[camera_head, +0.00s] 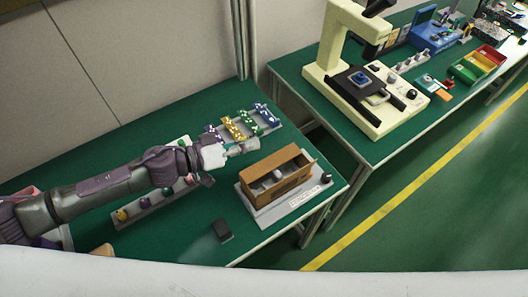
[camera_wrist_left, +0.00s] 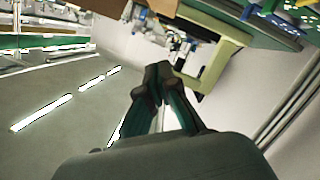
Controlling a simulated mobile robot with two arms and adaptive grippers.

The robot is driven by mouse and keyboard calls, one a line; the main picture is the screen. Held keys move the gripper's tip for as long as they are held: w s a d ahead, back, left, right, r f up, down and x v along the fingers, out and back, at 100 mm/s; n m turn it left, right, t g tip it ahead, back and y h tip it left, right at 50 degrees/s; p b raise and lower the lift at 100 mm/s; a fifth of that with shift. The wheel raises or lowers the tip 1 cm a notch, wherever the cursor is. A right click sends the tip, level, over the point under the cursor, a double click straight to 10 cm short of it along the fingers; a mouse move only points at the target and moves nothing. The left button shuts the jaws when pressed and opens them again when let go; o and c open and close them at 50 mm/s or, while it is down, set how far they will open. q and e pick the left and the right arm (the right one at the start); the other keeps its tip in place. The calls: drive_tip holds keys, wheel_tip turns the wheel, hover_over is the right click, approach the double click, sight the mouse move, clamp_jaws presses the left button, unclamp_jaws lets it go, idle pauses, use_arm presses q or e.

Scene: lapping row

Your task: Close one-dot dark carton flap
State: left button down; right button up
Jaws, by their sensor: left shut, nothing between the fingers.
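A brown carton (camera_head: 283,187) with an open top sits on a pale base plate (camera_head: 296,208) at the right end of the near green bench. A grey rounded thing shows inside it. A brown panel sticks out at its right end; I cannot make out any dots. My left gripper (camera_head: 250,146) is shut and empty, just behind and left of the carton, apart from it as far as I can tell. In the left wrist view my closed fingers (camera_wrist_left: 155,82) point up the picture, and a brown piece shows at the top edge. My right gripper is not in view.
A rack of blue, green and yellow parts (camera_head: 240,123) stands behind my left gripper. A small black block (camera_head: 222,231) lies near the front edge. A cream microscope-like machine (camera_head: 345,70) stands on the farther bench. My left arm crosses the near bench.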

sight(265, 164)
use_arm(q)
drive_tip(key=d+f, duration=0.2)
drive_tip(key=d, duration=0.1)
drive_tip(key=shift+d+f, duration=0.15)
drive_tip(key=shift+f, duration=0.15)
drive_tip(key=shift+s+d+f, duration=0.15)
drive_tip(key=shift+s+f, duration=0.2)
drive_tip(key=shift+f, duration=0.1)
drive_tip(key=shift+d+f, duration=0.1)
drive_tip(key=shift+f, duration=0.05)
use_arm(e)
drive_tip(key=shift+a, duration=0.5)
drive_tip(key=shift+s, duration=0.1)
